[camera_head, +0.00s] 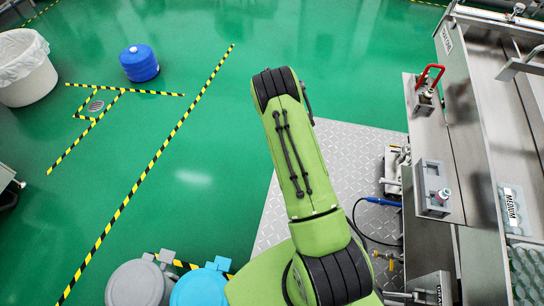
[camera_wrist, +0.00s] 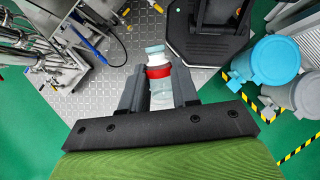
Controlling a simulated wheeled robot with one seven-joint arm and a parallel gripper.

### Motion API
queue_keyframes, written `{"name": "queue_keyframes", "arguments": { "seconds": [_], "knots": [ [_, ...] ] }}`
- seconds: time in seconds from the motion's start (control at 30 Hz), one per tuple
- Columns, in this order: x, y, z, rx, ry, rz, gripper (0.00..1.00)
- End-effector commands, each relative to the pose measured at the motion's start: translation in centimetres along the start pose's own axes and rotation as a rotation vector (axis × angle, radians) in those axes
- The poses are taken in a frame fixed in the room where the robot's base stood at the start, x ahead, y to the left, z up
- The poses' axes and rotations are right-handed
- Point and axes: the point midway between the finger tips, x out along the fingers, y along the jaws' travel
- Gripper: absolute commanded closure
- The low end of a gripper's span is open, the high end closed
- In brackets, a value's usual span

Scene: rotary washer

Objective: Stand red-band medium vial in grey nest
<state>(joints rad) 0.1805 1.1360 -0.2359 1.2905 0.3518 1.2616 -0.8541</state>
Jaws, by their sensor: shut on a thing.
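In the wrist view, my gripper (camera_wrist: 158,92) is shut on the red-band vial (camera_wrist: 160,72). The vial is clear, with a red band around its neck and a pale cap, and it points away from the palm between the dark fingers. In the head view, my green arm reaches up the middle, and neither the gripper nor the held vial can be made out. I cannot tell whether this is the grey nest.
A second grey block (camera_head: 421,106) with a red handle (camera_head: 430,74) stands farther back on the metal bench (camera_head: 470,130). Blue drum (camera_head: 139,63) and white bin (camera_head: 25,70) stand left. Green floor between is open.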

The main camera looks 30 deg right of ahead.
Motion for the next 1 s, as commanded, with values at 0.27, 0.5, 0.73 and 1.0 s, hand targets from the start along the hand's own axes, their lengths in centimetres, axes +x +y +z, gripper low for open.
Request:
{"name": "queue_keyframes", "arguments": {
  "seconds": [0.27,0.5,0.73,1.0],
  "knots": [
    [5.0,10.2,7.2,-0.239,-0.351,0.257,1.00],
    [6.6,15.5,15.7,-0.396,-0.627,0.549,1.00],
    [7.3,18.1,23.9,-0.428,-0.853,0.803,1.00],
    [6.0,18.1,32.6,-0.334,-1.083,0.919,1.00]
  ]
}}
